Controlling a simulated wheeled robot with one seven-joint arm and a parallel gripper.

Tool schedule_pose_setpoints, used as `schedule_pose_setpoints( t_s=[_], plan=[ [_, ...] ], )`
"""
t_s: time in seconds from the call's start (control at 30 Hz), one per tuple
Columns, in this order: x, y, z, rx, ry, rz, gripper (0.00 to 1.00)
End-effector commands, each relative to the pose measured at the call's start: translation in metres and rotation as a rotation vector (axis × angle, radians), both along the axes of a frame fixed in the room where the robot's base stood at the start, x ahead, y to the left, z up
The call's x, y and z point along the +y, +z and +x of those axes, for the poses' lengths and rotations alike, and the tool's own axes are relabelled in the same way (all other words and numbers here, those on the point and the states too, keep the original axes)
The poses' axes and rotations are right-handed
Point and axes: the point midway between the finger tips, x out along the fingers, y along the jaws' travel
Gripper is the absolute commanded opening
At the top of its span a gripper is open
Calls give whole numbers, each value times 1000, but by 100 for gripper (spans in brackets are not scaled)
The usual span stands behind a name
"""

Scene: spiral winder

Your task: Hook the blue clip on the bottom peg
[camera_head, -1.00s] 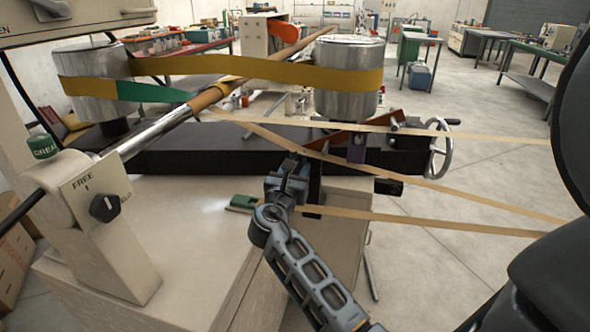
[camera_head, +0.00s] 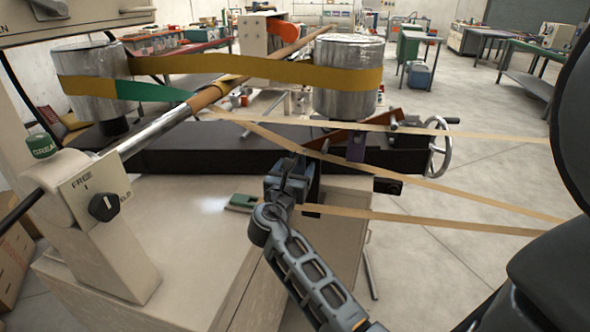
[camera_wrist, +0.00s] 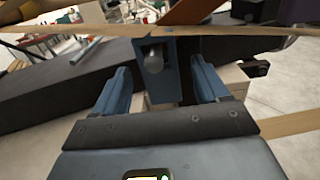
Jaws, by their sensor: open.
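My gripper (camera_head: 290,170) is in front of the dark machine bed, near the tan bands. In the wrist view its two blue fingers (camera_wrist: 160,88) are apart. A blue-grey upright piece (camera_wrist: 158,82) with a rounded metal peg end (camera_wrist: 154,55) shows between and beyond the fingers; I cannot tell whether it is touched or whether it is the clip. A purple-blue block (camera_head: 356,148) hangs below the reddish-brown bar in the head view. A dark block (camera_head: 388,186) juts out lower right of it.
Tan bands (camera_head: 430,222) stretch across to the right of my gripper. Foil-wrapped drums (camera_head: 347,92) carry a yellow belt. A handwheel (camera_head: 440,148) is at the bed's right end. A green item (camera_head: 240,202) lies on the pale cabinet top. Open floor lies to the right.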

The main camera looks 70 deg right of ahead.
Motion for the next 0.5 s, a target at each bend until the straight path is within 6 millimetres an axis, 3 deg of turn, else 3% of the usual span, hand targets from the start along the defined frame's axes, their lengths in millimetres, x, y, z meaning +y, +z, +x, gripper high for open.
schedule_pose_setpoints(
  t_s=[0.23,0.5],
  plan=[
    [10,-1,0,0,2,1,74],
    [53,-2,-3,0,3,1,74]
  ],
)
